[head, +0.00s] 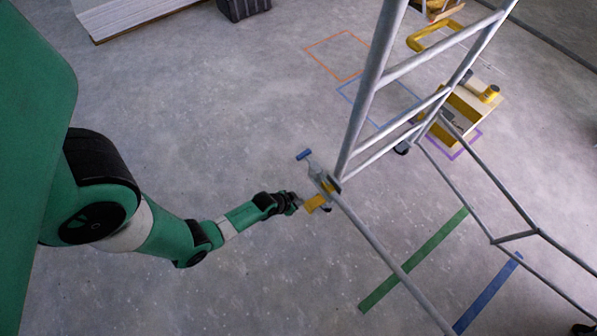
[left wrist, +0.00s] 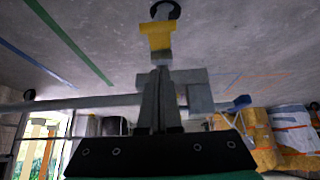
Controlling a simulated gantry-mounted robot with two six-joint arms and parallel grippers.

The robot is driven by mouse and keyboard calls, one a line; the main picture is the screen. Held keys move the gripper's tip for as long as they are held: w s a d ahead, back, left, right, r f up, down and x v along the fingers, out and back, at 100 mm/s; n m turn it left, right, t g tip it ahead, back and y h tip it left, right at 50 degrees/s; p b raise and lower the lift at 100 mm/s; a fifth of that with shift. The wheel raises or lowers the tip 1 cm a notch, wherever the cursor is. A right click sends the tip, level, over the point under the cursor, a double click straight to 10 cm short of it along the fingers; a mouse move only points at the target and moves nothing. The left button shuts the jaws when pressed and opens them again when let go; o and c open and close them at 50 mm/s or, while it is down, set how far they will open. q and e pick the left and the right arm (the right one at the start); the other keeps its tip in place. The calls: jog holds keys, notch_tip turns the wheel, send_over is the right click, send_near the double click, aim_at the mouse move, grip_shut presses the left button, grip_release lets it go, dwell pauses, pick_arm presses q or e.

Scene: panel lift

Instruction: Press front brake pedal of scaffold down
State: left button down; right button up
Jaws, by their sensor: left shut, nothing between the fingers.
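The scaffold (head: 376,85) is a grey tube frame standing on casters. Its near corner carries a yellow brake pedal (head: 314,204) that sticks out toward my left gripper. My left gripper (head: 297,200) is shut and empty, with its tips close beside the pedal. In the left wrist view the shut fingers (left wrist: 160,76) point at the yellow pedal (left wrist: 158,38), with part of a black caster (left wrist: 165,10) beyond it. I cannot tell whether the tips touch the pedal. A lever with a blue end (head: 304,155) stands out from the same corner. My right gripper is not in view.
Green (head: 415,260) and blue (head: 487,292) floor strips run below the scaffold. A wooden box (head: 462,115) with yellow items sits behind it. Orange (head: 340,55) and blue taped outlines mark the floor. The floor left of the scaffold is clear around my arm.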

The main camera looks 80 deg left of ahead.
pick_arm(q)
jog(key=b, duration=0.6)
send_over(310, 205)
jog(key=s, duration=0.2)
jog(key=f, duration=0.7)
jog(key=shift+w+d+f, duration=0.15)
jog(key=shift+w+d, duration=0.1)
jog(key=shift+d, duration=0.05)
jog(key=shift+s+d+f+b, duration=0.1)
jog(key=shift+s+f+b, duration=0.1)
jog(key=shift+f+b, duration=0.25)
jog(key=shift+s+f+b, duration=0.15)
jog(key=shift+f+b, duration=0.05)
jog(key=shift+f, duration=0.4)
jog(key=shift+s+d+f, duration=0.1)
jog(key=shift+s+f, duration=0.1)
jog(key=shift+f, duration=0.1)
jog(key=shift+w, duration=0.1)
